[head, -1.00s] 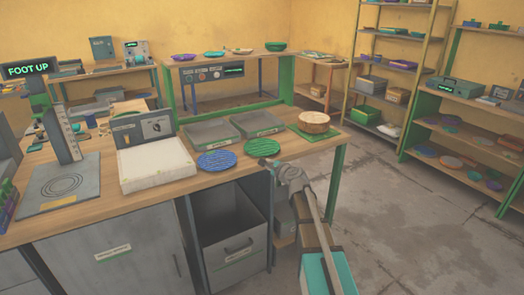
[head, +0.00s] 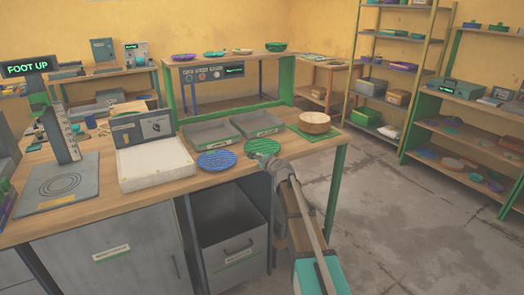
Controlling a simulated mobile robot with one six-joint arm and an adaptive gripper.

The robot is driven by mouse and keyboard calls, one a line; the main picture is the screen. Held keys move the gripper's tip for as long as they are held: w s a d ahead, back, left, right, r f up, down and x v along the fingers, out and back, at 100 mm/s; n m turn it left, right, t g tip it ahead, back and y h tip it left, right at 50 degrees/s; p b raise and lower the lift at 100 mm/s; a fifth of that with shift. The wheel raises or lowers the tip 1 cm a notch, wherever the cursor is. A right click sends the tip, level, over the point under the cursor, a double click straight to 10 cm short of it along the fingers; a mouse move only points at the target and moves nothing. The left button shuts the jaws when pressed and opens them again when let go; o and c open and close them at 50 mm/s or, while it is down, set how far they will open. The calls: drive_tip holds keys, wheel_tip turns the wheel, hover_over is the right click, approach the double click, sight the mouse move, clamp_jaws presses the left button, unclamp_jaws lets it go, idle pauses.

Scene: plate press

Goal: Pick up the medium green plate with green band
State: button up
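The green plate (head: 262,146) lies on the wooden workbench, in front of the right grey tray. It looks ridged; I cannot make out a separate band at this size. A blue plate (head: 217,160) lies to its left. My gripper (head: 267,161) is at the bench's front edge, just in front of the green plate, and overlaps its near rim in the picture. Whether it touches the plate I cannot tell. The fingers are too small and partly hidden to show whether they are open or shut.
Two grey trays (head: 212,131) stand behind the plates. A wooden bowl (head: 314,121) sits on a green mat at the right end. A white block with a gauge panel (head: 155,163) and a press stand (head: 64,150) are to the left. An open drawer (head: 228,222) is below the bench.

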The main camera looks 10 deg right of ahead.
drive_tip(key=shift+r+b+x, duration=0.15)
drive_tip(key=shift+b+x, duration=0.05)
drive_tip(key=shift+x, duration=1.15)
drive_tip(key=shift+r+b+x, duration=0.1)
drive_tip(key=shift+b+x, duration=0.05)
drive_tip(key=shift+x, duration=1.15)
drive_tip(key=shift+a, duration=0.2)
clamp_jaws()
drive_tip(key=shift+r, duration=0.25)
